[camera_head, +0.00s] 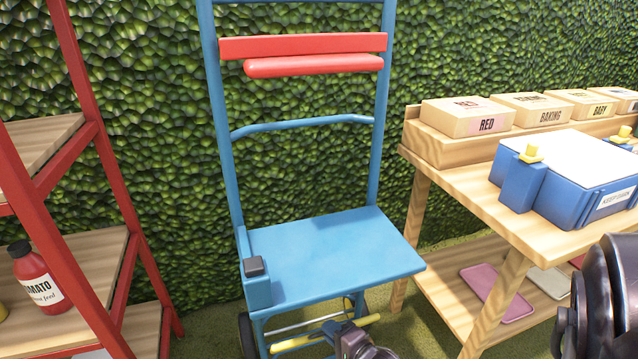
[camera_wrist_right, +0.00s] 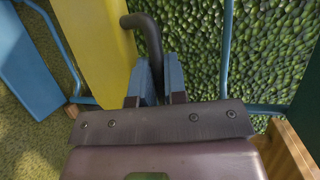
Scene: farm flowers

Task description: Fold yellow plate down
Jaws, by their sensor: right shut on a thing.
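The yellow plate (camera_head: 290,345) shows in the head view only as a thin yellow strip below the blue shelf of a blue cart. In the right wrist view the yellow plate (camera_wrist_right: 97,40) is a broad flat panel at upper left, with a dark bent handle (camera_wrist_right: 150,45) beside it. My right gripper (camera_wrist_right: 151,88) is shut on this handle, its two fingers on either side of it. In the head view my right gripper (camera_head: 347,329) is low, at the yellow strip, partly cut off by the bottom edge. My left gripper is not in view.
The blue cart (camera_head: 330,255) stands before a green hedge. A red-framed shelf (camera_head: 85,120) with a tomato feed bottle (camera_head: 38,278) is at left. A wooden table (camera_head: 520,225) with seed boxes and a blue case (camera_head: 575,180) is close at right.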

